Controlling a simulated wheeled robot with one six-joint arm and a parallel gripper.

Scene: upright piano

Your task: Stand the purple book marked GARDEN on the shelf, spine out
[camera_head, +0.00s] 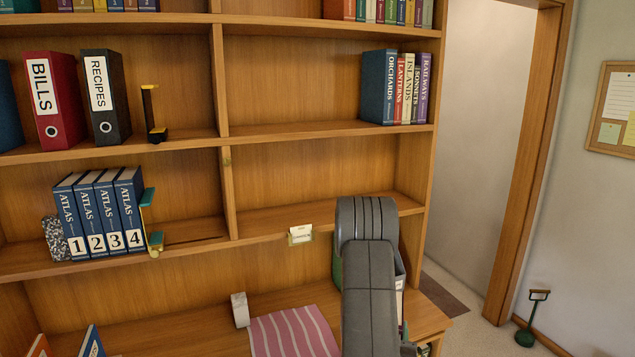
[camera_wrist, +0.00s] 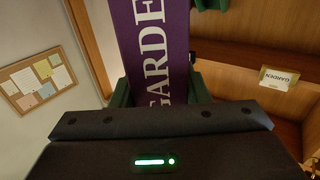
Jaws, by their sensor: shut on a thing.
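The purple book marked GARDEN (camera_wrist: 152,45) fills the upper middle of the wrist view, its white lettering running along the spine toward the camera. My gripper (camera_wrist: 160,93) is shut on it, with a green finger on each side.
Books (camera_head: 393,88) stand on the shelf above. ATLAS volumes (camera_head: 100,213) with a bookend (camera_head: 149,220) stand on the left shelf. Below are a striped cloth (camera_head: 293,333) and a white block (camera_head: 240,309). A doorway opens on the right.

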